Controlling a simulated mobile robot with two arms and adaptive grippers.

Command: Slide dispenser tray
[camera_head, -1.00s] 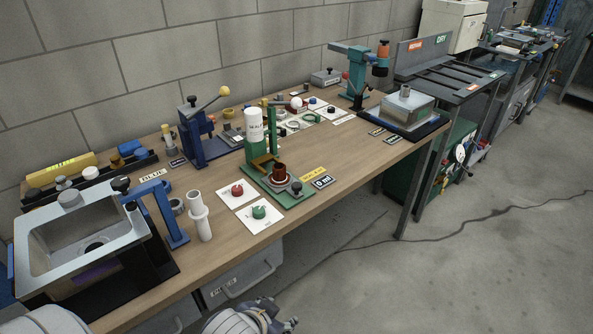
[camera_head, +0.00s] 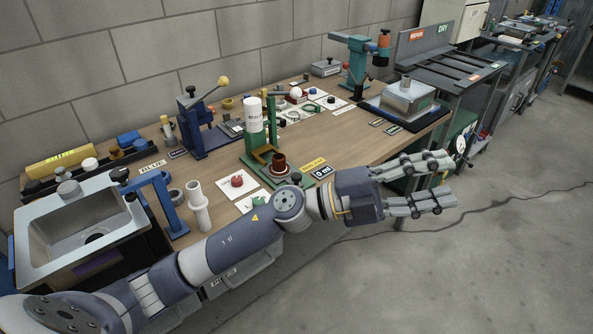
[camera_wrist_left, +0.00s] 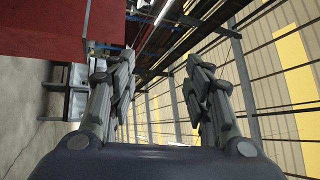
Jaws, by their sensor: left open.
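The dispenser is a green stand (camera_head: 272,130) with a white bottle (camera_head: 254,115) and a brown cup (camera_head: 279,160) on its green base, around the middle of the wooden table. My left gripper (camera_head: 440,182) is open and empty, off the table's front edge, to the right of the dispenser and pointing right. My left forearm crosses in front of the table and hides part of the base's front. In the left wrist view the open fingers (camera_wrist_left: 160,80) have nothing between them. My right gripper does not show.
A grey sink (camera_head: 70,225) and a blue clamp frame (camera_head: 165,205) stand at the left. A white pipe piece (camera_head: 199,208) stands beside them. A metal box (camera_head: 405,98) sits at the table's right end. The floor (camera_head: 500,260) right of the gripper is clear.

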